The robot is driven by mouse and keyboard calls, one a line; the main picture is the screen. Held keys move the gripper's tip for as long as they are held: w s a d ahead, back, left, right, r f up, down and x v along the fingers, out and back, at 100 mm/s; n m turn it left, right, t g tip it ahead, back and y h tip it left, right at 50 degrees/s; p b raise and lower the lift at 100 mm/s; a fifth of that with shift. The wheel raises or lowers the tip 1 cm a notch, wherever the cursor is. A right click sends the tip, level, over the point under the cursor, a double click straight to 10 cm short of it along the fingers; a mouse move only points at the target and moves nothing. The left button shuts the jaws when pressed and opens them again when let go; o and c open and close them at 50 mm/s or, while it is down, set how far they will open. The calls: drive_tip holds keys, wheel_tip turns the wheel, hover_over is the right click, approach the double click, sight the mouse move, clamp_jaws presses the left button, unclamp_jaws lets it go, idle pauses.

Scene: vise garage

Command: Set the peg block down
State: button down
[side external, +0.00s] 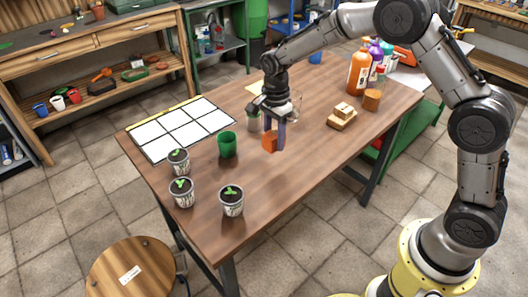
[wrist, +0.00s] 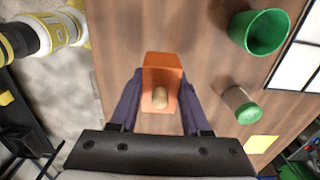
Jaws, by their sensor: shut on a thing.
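The peg block (wrist: 163,66) is orange with a rounded, light wooden peg (wrist: 160,98) showing on the side facing the wrist camera. My gripper (wrist: 161,88) is shut on it, with a purple finger on each side. In the side external view, the peg block (side external: 269,142) shows at the lower end of the fingers of my gripper (side external: 274,137), over the middle of the wooden table (side external: 290,172). The fingers hide part of it there. I cannot tell whether its underside touches the table.
A green cup (side external: 228,145) stands left of my gripper, and a green-lidded jar (wrist: 240,104) is close by. Several potted seedlings (side external: 232,201) stand near the front left. A white gridded board (side external: 183,128) lies at the left. Wooden blocks (side external: 342,117) and bottles (side external: 358,72) are at the right.

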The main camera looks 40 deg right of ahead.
hover_over(264, 161)
wheel_tip(264, 161, down, 5)
drive_tip(key=shift+w+f, duration=0.1)
drive_tip(key=shift+f, duration=1.3)
drive_tip(key=shift+f, duration=0.15)
drive_tip(key=shift+c, duration=1.8)
unclamp_jaws()
